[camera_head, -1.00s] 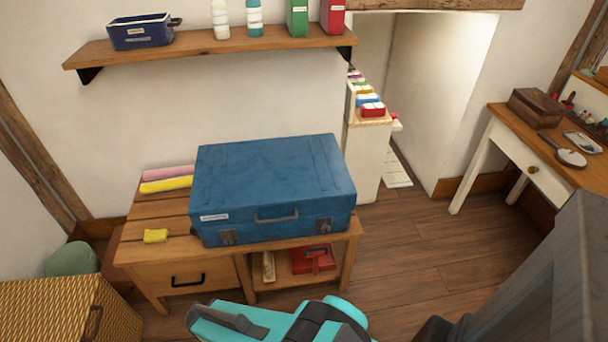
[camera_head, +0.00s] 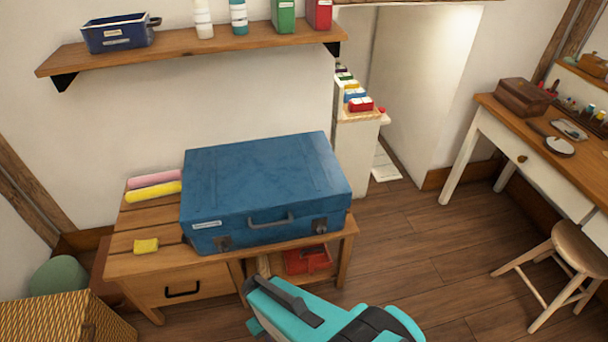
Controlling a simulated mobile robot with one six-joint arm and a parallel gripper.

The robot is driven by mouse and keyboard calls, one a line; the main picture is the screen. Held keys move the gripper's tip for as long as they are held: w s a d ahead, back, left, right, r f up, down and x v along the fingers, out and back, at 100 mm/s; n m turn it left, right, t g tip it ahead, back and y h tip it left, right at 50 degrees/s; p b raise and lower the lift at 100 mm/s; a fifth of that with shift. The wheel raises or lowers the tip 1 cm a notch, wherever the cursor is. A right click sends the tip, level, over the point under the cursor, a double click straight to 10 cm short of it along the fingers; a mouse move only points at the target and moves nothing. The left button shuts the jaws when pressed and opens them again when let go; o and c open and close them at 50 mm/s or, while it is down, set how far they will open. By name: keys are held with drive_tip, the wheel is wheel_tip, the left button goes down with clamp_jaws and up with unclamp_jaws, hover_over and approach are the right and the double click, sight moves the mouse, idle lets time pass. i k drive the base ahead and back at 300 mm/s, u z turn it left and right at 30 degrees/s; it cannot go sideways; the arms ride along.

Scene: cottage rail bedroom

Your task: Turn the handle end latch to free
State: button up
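A blue suitcase (camera_head: 265,185) lies flat with its lid shut on a low wooden table (camera_head: 140,267). Its carry handle (camera_head: 270,221) is in the middle of the front face. A left latch (camera_head: 223,242) and a right latch (camera_head: 320,226) sit on either side of it; both are too small to tell how they are turned. My teal and dark arm end (camera_head: 285,300) shows low in the picture, in front of the table and apart from the latches as far as I can see. Its fingers cannot be made out clearly.
A yellow sponge (camera_head: 146,246) and rolled cloths (camera_head: 153,191) lie left of the suitcase. A red box (camera_head: 307,260) is on the shelf below. A wicker basket (camera_head: 50,318) stands at lower left, a stool (camera_head: 572,250) at right. The floor (camera_head: 420,240) between is clear.

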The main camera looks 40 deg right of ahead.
sight(321, 229)
drive_tip(key=z, duration=0.7)
drive_tip(key=k, duration=1)
drive_tip(key=i, duration=0.8)
